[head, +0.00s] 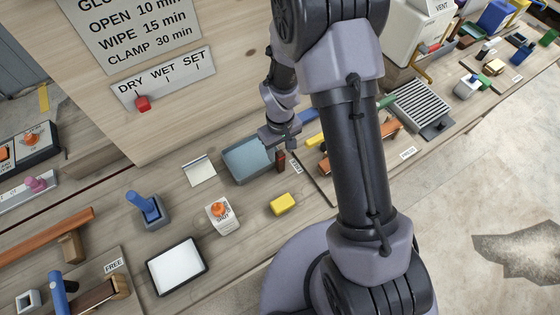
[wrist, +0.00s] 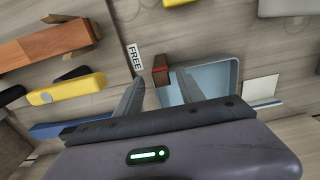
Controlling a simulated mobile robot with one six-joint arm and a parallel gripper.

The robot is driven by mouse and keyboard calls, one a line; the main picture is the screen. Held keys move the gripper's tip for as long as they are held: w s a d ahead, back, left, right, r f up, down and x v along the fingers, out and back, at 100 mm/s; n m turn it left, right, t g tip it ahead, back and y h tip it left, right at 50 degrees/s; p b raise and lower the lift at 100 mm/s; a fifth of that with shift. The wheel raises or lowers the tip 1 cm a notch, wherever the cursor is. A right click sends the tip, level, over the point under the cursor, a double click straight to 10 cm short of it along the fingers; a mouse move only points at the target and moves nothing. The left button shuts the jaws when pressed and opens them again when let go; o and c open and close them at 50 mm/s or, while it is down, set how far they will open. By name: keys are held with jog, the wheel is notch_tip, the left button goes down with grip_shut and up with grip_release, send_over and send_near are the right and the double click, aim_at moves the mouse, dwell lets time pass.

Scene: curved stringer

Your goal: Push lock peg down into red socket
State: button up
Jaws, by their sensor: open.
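A small dark red upright block (head: 281,161) stands beside the blue-grey tray. It also shows in the wrist view (wrist: 160,70), between and just beyond my fingertips. I cannot tell whether it is the lock peg or the red socket, and no hole shows clearly. My gripper (head: 282,146) is right above or beside this block. In the wrist view my gripper (wrist: 160,79) has its two fingers apart with nothing clearly held; whether they touch the block cannot be told.
The blue-grey tray (head: 249,158) lies next to the block. A yellow block (head: 283,204), a white box with an orange knob (head: 222,215) and a blue handle in a grey base (head: 149,208) stand nearer. An orange-brown beam (wrist: 45,47) lies left in the wrist view.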

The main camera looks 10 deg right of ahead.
aim_at(280, 160)
jog(key=f, duration=0.3)
jog(key=f+b, duration=0.1)
jog(key=f, duration=0.1)
jog(key=shift+s+a, duration=0.1)
jog(key=shift+s, duration=0.25)
jog(key=shift+r, duration=0.15)
grip_shut()
jog(key=shift+r, duration=0.15)
